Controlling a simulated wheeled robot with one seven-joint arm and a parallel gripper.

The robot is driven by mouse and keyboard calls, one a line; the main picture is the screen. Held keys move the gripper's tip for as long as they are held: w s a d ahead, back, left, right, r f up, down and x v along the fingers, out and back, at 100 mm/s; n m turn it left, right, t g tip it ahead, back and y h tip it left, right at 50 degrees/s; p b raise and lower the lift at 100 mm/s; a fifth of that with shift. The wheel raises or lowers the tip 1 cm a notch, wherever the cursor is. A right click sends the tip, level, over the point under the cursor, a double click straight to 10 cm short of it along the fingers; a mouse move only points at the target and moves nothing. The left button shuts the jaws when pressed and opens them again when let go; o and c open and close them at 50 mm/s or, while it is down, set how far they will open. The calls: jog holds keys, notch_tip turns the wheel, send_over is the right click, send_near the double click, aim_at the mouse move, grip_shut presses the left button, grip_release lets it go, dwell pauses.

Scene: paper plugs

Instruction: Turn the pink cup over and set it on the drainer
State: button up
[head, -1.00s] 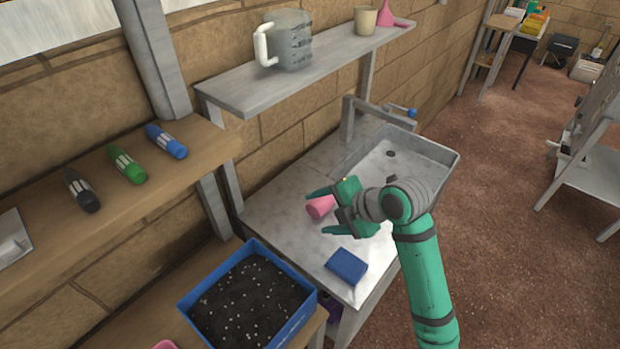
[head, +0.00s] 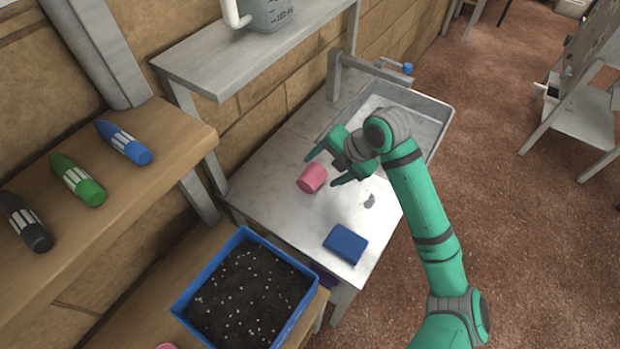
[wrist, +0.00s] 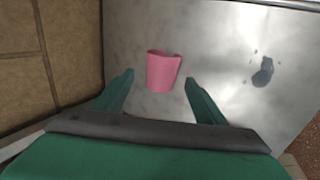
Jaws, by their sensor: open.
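The pink cup (head: 312,178) is on the grey metal worktop (head: 280,190) left of the sink, the likely drainer. It also shows in the wrist view (wrist: 163,73), with a curved edge at its far end; I cannot tell for certain which way its mouth faces. My gripper (head: 326,169) is open, its green fingers on the sink side of the cup. In the wrist view my gripper (wrist: 160,80) has a fingertip to each side of the cup's near end, with gaps on both sides.
A blue sponge-like block (head: 345,244) lies near the worktop's front edge. A blue tray of soil (head: 250,290) stands at the front left.

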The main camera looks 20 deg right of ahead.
aim_at(317, 175)
jog(key=x, duration=0.5)
jog(key=shift+s+a+f, duration=0.1)
jog(key=shift+s+f, duration=0.05)
jog(key=shift+s, duration=0.05)
jog(key=shift+c, duration=0.2)
jog(key=c, duration=1.2)
